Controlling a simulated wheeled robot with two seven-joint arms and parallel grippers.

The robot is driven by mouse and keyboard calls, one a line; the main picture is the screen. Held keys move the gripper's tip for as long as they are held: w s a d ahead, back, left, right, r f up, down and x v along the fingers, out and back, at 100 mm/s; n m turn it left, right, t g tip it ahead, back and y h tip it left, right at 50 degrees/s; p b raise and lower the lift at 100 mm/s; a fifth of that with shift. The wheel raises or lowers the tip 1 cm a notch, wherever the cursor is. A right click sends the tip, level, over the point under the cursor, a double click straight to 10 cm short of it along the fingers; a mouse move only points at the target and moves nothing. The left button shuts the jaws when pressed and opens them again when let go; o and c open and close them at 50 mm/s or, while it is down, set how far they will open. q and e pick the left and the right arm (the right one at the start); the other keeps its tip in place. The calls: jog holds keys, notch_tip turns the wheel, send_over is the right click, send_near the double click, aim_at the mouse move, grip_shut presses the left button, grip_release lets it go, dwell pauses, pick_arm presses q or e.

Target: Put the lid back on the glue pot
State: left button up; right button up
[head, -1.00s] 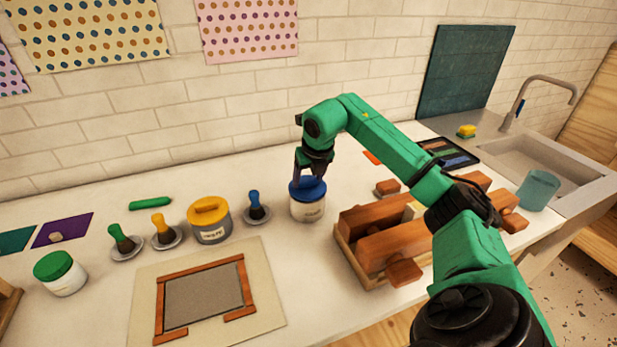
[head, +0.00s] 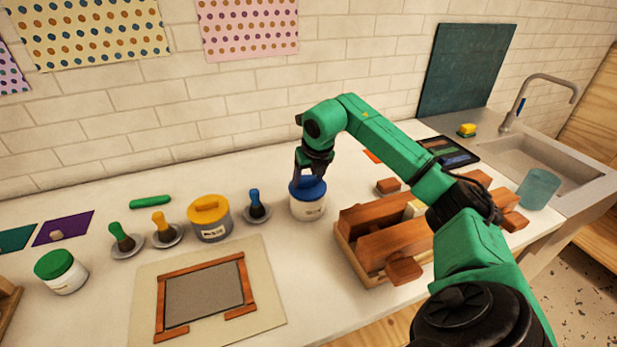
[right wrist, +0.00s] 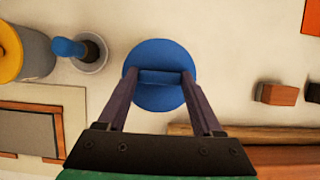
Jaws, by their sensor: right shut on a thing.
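The blue lid (head: 308,187) sits on top of the white glue pot (head: 308,209), near the middle of the table in the head view. My right gripper (head: 309,178) is above the pot, its fingers pointing down, shut on the lid's raised grip. In the right wrist view the lid (right wrist: 158,93) shows as a round blue disc, with my right gripper's fingers (right wrist: 161,78) on either side of its bar. The lid hides the pot in that view. I cannot tell whether the lid is fully seated. My left gripper is not in view.
A yellow-lidded pot (head: 209,218) and a blue-handled brush on a dish (head: 256,208) stand left of the glue pot. A wooden crate of brown blocks (head: 343,240) stands close on the right. A green-lidded jar (head: 61,272) is far left.

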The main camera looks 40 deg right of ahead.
dwell(0.3)
jog(key=o, duration=1.4)
notch_tip(320, 180, up, 7)
jog(key=p, duration=0.6)
grip_shut()
